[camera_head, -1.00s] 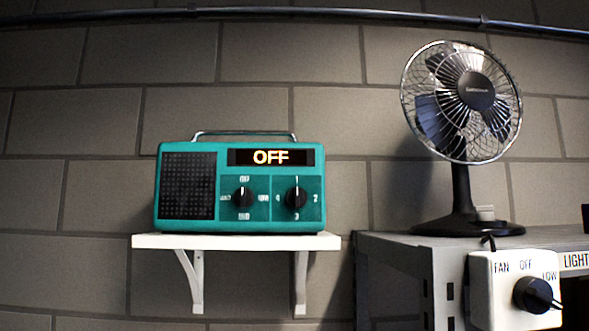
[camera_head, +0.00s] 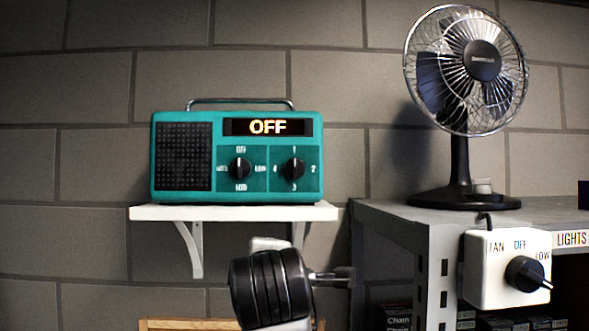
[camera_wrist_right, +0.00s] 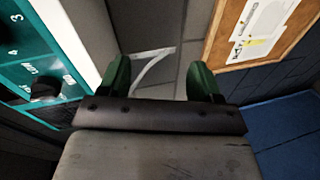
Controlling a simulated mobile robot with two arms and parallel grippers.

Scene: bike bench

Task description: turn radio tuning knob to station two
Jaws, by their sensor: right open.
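The teal radio (camera_head: 240,195) sits on a white wall shelf (camera_head: 150,213), its display reading OFF. Its right knob, the tuning knob (camera_head: 293,172), has marks 1 to 4 around it, and its white pointer is up at 1. The left knob (camera_head: 240,169) points up at OFF. My right arm's black wrist is below the shelf in the head view, its gripper (camera_head: 338,277) below and right of the radio. In the right wrist view the right gripper (camera_wrist_right: 160,82) is open and empty; part of the radio (camera_wrist_right: 30,55) shows at left. My left gripper is not in view.
A black fan (camera_head: 465,90) stands on a grey metal shelf unit (camera_head: 400,212) at right. A white fan switch box (camera_head: 485,265) with a black knob is on its front. A corkboard (camera_wrist_right: 232,30) with papers shows in the wrist view. The space before the radio is clear.

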